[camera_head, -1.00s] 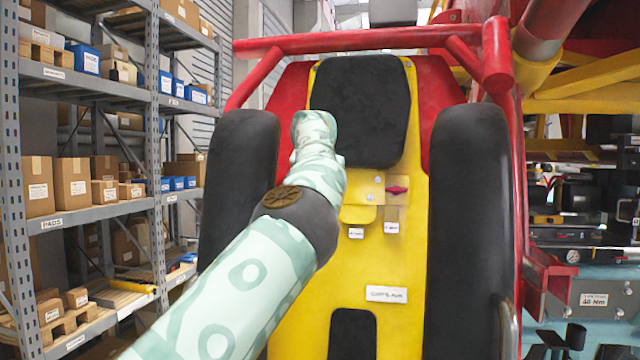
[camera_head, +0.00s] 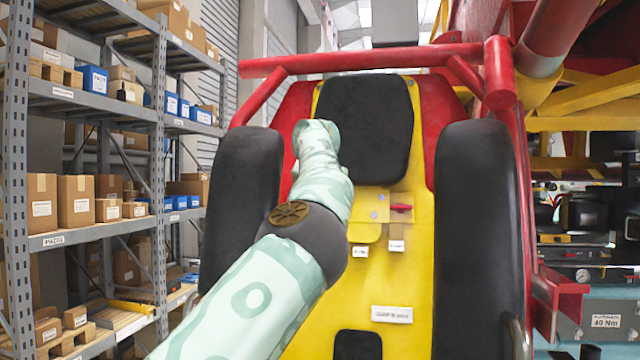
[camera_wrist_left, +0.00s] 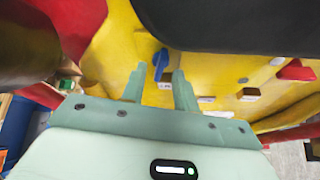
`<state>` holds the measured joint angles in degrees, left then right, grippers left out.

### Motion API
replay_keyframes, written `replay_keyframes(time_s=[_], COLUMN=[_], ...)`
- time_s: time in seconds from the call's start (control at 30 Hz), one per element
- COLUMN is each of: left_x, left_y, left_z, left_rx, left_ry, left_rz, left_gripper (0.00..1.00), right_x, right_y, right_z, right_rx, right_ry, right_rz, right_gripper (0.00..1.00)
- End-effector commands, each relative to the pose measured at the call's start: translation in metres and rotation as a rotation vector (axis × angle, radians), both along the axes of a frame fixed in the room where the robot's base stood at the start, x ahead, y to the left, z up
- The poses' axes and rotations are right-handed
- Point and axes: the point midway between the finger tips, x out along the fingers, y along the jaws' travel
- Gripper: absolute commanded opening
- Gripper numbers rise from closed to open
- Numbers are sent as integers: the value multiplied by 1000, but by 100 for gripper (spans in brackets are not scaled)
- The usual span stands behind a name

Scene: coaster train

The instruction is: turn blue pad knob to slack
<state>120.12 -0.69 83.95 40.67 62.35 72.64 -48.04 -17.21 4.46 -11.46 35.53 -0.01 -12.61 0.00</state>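In the left wrist view the blue knob (camera_wrist_left: 160,60) stands on the yellow panel (camera_wrist_left: 120,45), just under the edge of a black pad (camera_wrist_left: 240,22). My left gripper (camera_wrist_left: 160,76) is open, with its two pale green fingers apart. The knob shows in the gap, at or just beyond the fingertips; I cannot tell whether they touch it. In the head view my left arm reaches up to the seat and hides the blue knob and the fingers. My right gripper is not in view.
The black head pad (camera_head: 365,120) is above the knobs, and dark side bolsters (camera_head: 245,190) flank the yellow seat back. A red bar (camera_head: 370,60) crosses above. Small white labels (camera_head: 396,246) sit under the knobs. Shelves with boxes (camera_head: 75,200) stand at the left.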

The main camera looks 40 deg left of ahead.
Motion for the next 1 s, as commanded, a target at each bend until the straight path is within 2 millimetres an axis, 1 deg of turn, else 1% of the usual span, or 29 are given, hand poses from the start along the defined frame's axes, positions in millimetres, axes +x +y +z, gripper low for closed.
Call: replay_keyframes(time_s=[0.03, 0.2, 0.4, 0.5, 0.7, 1.0], left_x=[-8, -39, -71, -82, -90, -91], left_y=[-6, -30, -52, -60, -66, -66], left_z=[2, 28, 58, 68, 76, 76], left_rx=[3, 2, -2, 0, -2, -2], left_ry=[-4, -3, -2, 0, 3, 3], left_rz=[0, -1, 0, 0, 0, 0], left_gripper=[30, 30, 30, 30, 30, 30], right_x=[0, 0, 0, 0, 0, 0], right_y=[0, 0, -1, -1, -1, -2], right_z=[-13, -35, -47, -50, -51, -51], right_rx=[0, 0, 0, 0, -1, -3], right_ry=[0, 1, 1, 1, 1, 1], right_rz=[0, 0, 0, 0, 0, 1], right_gripper=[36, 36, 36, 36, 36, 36])
